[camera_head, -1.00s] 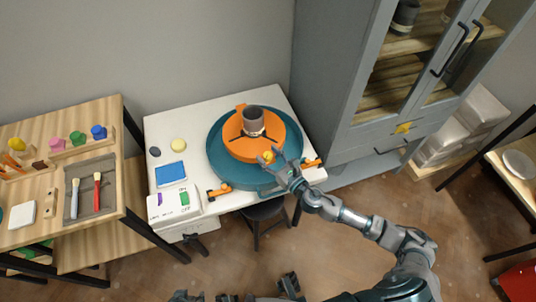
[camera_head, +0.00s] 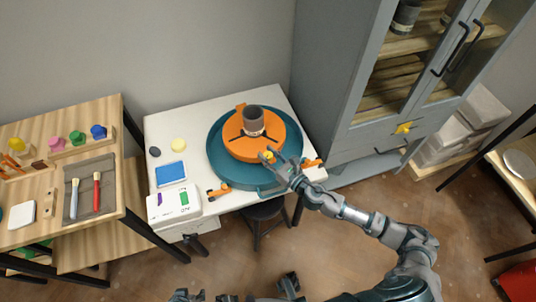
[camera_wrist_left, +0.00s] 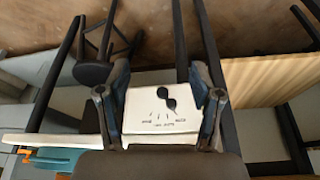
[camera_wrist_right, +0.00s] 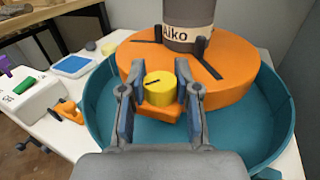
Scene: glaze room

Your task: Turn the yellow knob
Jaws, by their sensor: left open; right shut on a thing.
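The yellow knob (camera_head: 267,155) sits at the front rim of the orange disc (camera_head: 240,150), which lies in a teal round basin (camera_head: 218,172) on the white table. In the right wrist view the knob (camera_wrist_right: 158,84) has a short black mark on top and an orange mount below. My right gripper (camera_wrist_right: 158,98) is shut on the knob, one finger on each side. My left gripper (camera_wrist_left: 160,88) is open and empty, low in front of the table. A panel with black knobs (camera_wrist_left: 165,112) shows beyond its fingers.
A dark pot labelled Aiko (camera_wrist_right: 188,28) stands on the disc. A switch box (camera_head: 172,204), orange clamps (camera_head: 217,191) and a blue pad (camera_head: 171,172) are on the table. A tall grey cabinet (camera_head: 325,80) stands at right, and a black stool (camera_head: 264,212) below.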

